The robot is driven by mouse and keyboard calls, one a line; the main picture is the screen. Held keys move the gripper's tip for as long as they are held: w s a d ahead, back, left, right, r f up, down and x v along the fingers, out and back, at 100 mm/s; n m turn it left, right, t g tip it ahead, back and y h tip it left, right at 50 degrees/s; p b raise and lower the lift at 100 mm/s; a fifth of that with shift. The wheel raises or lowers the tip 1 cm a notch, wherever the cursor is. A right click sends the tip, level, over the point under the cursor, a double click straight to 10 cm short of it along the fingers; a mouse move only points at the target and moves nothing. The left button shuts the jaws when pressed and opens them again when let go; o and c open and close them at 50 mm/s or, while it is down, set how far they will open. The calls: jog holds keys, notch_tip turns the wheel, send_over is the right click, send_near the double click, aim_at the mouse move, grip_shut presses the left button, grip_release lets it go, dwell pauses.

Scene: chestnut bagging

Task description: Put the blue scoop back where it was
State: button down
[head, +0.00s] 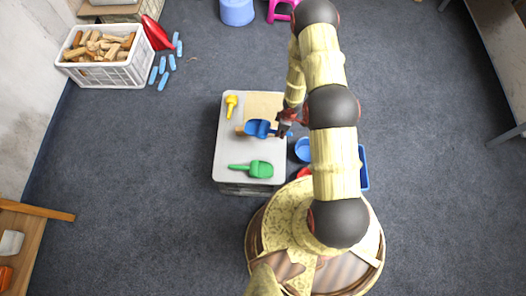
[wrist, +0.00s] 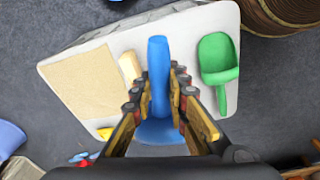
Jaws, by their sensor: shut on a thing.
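The blue scoop (head: 258,128) is over the white-topped crate table (head: 226,150). My gripper (head: 285,124) is shut on it at the right side in the head view. In the wrist view the blue scoop (wrist: 158,60) runs between the two fingers of my gripper (wrist: 158,92), and its bowl is partly hidden by them. I cannot tell whether the scoop touches the tabletop. A green scoop (head: 260,169) lies at the near side of the table. A small yellow scoop (head: 231,104) lies at the far left corner.
A tan sheet (head: 265,103) covers the table's far right part. A pale wooden piece (wrist: 130,66) lies beside the blue scoop. A blue bowl (head: 303,148) stands right of the table. A white crate of wood (head: 105,70) stands far left, with open floor between.

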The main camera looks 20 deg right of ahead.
notch_tip(320, 180, down, 6)
jog(key=s+d+n+b, duration=0.1)
jog(key=s+d+n, duration=0.1)
jog(key=d+n, duration=0.1)
jog(key=s+a+r+m+b, duration=0.1)
jog(key=s+a, duration=0.1)
jog(key=s, duration=0.5)
jog(key=s+a+r, duration=0.2)
jog(key=s, duration=0.5)
jog(key=shift+n, duration=0.4)
jog(key=w+d+f, duration=0.1)
jog(key=w+f, duration=0.2)
jog(key=w, duration=0.1)
jog(key=w+d+f+b, duration=0.1)
jog(key=w+f, duration=0.2)
jog(key=w, duration=0.1)
jog(key=w+d+f+b, duration=0.1)
jog(key=w+f, duration=0.2)
jog(key=w, duration=0.1)
jog(key=shift+w+d, duration=0.4)
jog(key=shift+w+d+f+g, duration=0.1)
jog(key=shift+w+f+g, duration=0.2)
jog(key=shift+w+f, duration=0.25)
jog(key=shift+f+b, duration=1)
jog(key=shift+f, duration=0.65)
